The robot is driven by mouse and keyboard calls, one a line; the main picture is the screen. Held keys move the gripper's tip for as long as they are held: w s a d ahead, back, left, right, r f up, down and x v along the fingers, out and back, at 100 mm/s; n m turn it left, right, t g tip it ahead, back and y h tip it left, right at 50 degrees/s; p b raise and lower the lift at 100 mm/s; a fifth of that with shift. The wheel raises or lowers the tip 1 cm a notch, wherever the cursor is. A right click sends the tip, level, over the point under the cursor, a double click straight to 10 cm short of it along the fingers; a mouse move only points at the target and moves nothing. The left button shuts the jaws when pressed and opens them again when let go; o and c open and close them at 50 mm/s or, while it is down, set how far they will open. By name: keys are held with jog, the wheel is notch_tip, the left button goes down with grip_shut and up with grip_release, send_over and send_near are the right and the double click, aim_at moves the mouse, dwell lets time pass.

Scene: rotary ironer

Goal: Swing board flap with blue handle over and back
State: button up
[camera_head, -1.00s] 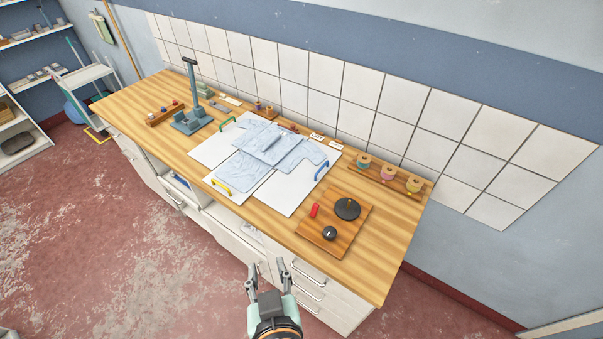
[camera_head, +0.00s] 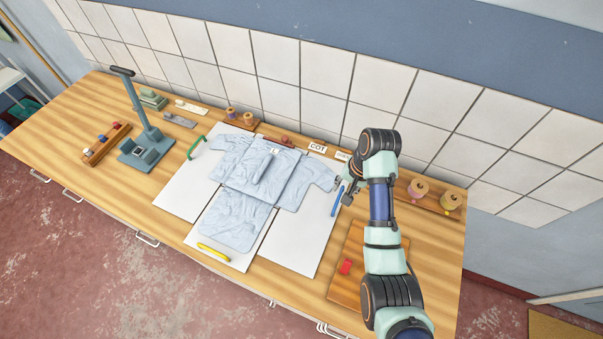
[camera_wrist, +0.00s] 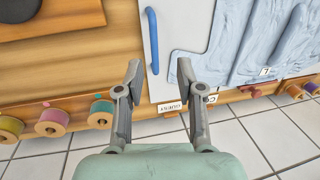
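The blue handle (camera_head: 337,203) is a bar on the right edge of the white right-hand board flap (camera_head: 300,248), which lies flat. A light-blue shirt (camera_head: 252,178) is spread over the boards, with one sleeve on this flap. My gripper (camera_head: 345,190) is at the far end of the blue handle, partly hidden by my wrist. In the wrist view, my gripper (camera_wrist: 157,72) is open with its two fingers apart and nothing between the tips. The blue handle (camera_wrist: 152,40) lies just beyond them, in line with the gap; I cannot tell the height above it.
A green handle (camera_head: 196,147) and a yellow handle (camera_head: 213,252) mark the other flaps. A wooden board with a red part (camera_head: 345,267) is right of the flap, under my arm. Thread spools (camera_head: 418,188) stand behind. A tiled wall (camera_head: 325,75) closes the back.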

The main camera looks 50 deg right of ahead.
aim_at(337, 204)
jog(key=f, duration=0.4)
jog(key=a+f, duration=0.1)
jog(key=f, duration=0.1)
jog(key=shift+f, duration=0.4)
jog(key=shift+w+f, duration=0.2)
jog(key=shift+f, duration=0.35)
grip_shut()
